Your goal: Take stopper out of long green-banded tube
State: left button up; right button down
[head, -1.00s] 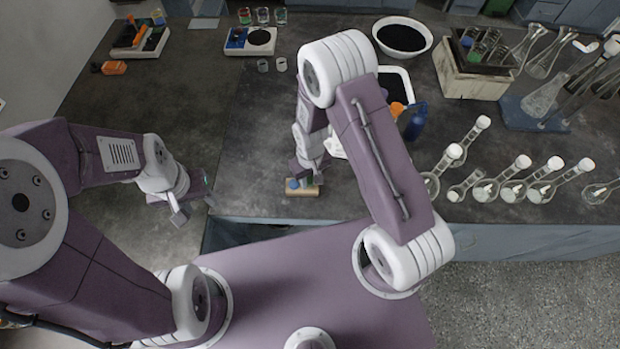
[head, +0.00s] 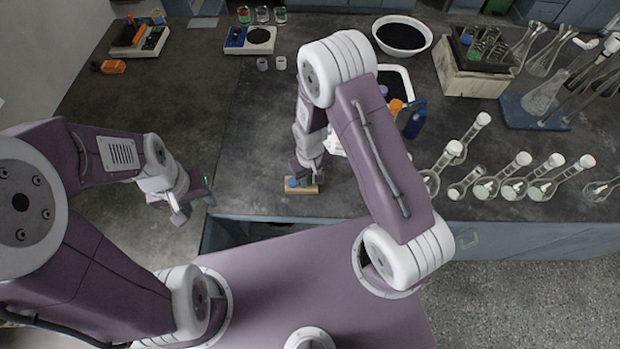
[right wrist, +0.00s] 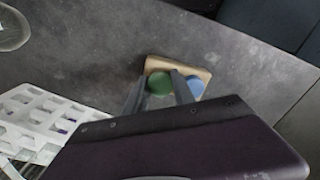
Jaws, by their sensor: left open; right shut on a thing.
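A small wooden block (head: 314,188) stands on the bench near its front edge; it also shows in the right wrist view (right wrist: 185,65). A green round top (right wrist: 159,83) and a blue round top (right wrist: 195,86) show at the block in the right wrist view. My right gripper (right wrist: 160,92) is shut on the green top, with a finger on each side of it. The tube under the green top is hidden from the wrist camera, and its band cannot be made out. My left gripper (head: 196,204) is open and empty, out to the left and away from the block.
A white rack (right wrist: 50,122) is close by in the right wrist view. Several stoppered flasks (head: 520,180) lie along the right of the bench. A blue bottle (head: 414,119) and a white bowl (head: 403,36) stand behind my right arm. The bench left of the block is clear.

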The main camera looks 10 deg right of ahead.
pick_arm(q)
jog(key=shift+s+f+b, duration=0.3)
jog(key=shift+s+f, duration=0.05)
jog(key=shift+f, duration=0.1)
pick_arm(e)
jog(key=shift+s+d+f, duration=0.1)
jog(key=shift+s+f, duration=0.6)
jog(key=shift+f, duration=0.05)
jog(key=c, duration=1)
grip_release()
jog(key=shift+f, duration=0.1)
jog(key=r, duration=0.1)
jog(key=w+r, duration=0.1)
jog(key=r, duration=0.1)
jog(key=shift+w+a+r, duration=0.2)
jog(key=shift+w+r, duration=0.05)
jog(key=shift+w, duration=0.05)
jog(key=r, duration=0.4)
jog(key=s+r, duration=0.1)
jog(key=r, duration=0.1)
jog(key=shift+d+r, duration=0.1)
jog(key=shift+r, duration=0.45)
pick_arm(q)
jog(key=shift+w, duration=0.7)
pick_arm(e)
jog(key=shift+w, duration=0.25)
